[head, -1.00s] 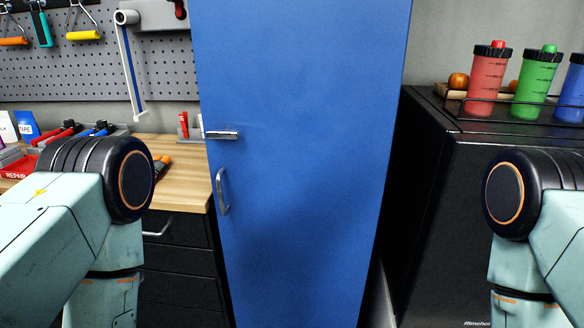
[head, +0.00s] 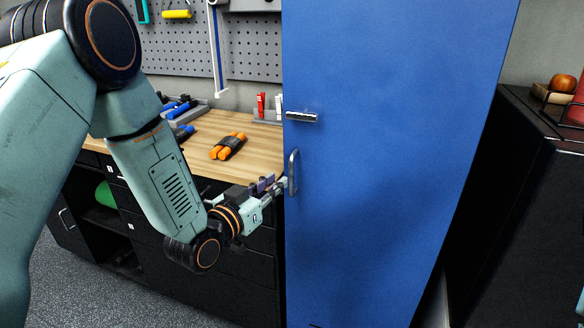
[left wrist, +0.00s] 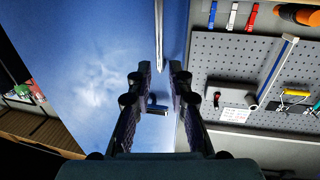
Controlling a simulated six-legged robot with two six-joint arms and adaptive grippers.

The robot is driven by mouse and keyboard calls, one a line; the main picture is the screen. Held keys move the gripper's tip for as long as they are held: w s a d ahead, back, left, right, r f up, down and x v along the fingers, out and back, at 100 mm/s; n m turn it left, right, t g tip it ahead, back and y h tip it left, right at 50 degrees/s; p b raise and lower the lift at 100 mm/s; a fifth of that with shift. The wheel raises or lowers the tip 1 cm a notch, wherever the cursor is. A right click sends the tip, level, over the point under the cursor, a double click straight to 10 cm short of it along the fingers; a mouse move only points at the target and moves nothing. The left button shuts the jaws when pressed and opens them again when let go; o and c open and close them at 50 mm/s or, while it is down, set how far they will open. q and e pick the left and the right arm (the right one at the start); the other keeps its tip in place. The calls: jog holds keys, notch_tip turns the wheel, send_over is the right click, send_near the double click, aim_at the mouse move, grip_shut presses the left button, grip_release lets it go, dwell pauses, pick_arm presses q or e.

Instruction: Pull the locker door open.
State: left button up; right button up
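The tall blue locker door (head: 390,150) stands in the middle of the head view and looks shut. A silver latch (head: 302,117) sits on its left edge, with the upright, bow-shaped handle (head: 293,172) below it. My left gripper (head: 280,186) is at the handle's lower part, its fingertips close to the bar. In the left wrist view my left gripper (left wrist: 160,68) has its two fingers apart. The handle (left wrist: 159,35) lines up between the fingertips, with gaps on both sides; contact cannot be told. My right gripper is not in view.
A wooden-topped workbench (head: 215,165) with dark drawers stands left of the locker, bearing an orange-handled item (head: 228,146). A pegboard (head: 250,50) hangs behind. A black cabinet (head: 525,220) stands to the right. The floor before the locker shows little.

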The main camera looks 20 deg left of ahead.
aim_at(290, 168)
pick_arm(q)
jog(key=x, duration=0.7)
jog(key=shift+w+r+b, duration=0.35)
jog(key=shift+w, duration=0.05)
jog(key=shift+d, duration=0.1)
grip_shut()
dwell(0.4)
